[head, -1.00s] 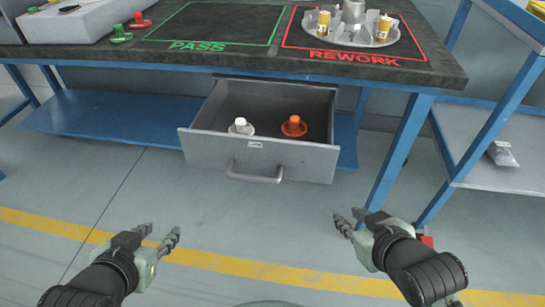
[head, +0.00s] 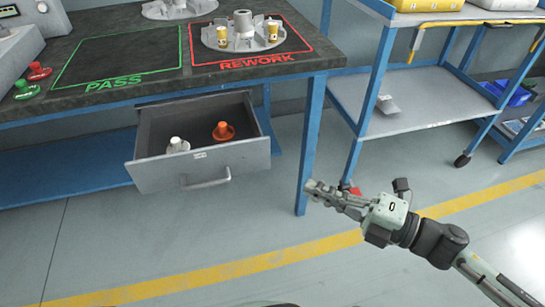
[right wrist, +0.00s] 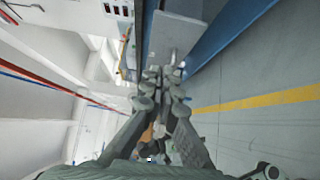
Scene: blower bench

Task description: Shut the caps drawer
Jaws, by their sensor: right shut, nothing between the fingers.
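The caps drawer (head: 237,158) hangs under the bench and is pulled well out. Its grey front has a bar handle (head: 207,181). Inside stand a white cap (head: 177,146) and an orange cap (head: 223,131). My right gripper (head: 318,191) is shut and empty, to the right of the drawer, apart from it and by the bench's front leg, with its fingers pointing left. In the right wrist view its closed fingers (right wrist: 160,82) point towards a grey panel; I cannot tell for sure that it is the drawer. My left gripper is out of view.
The bench top (head: 130,93) carries the PASS and REWORK areas, with a round metal part (head: 243,35) on REWORK. A blue bench leg (head: 311,140) stands between drawer and right gripper. A blue-framed shelf cart (head: 410,100) is at right. Floor before the drawer is clear.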

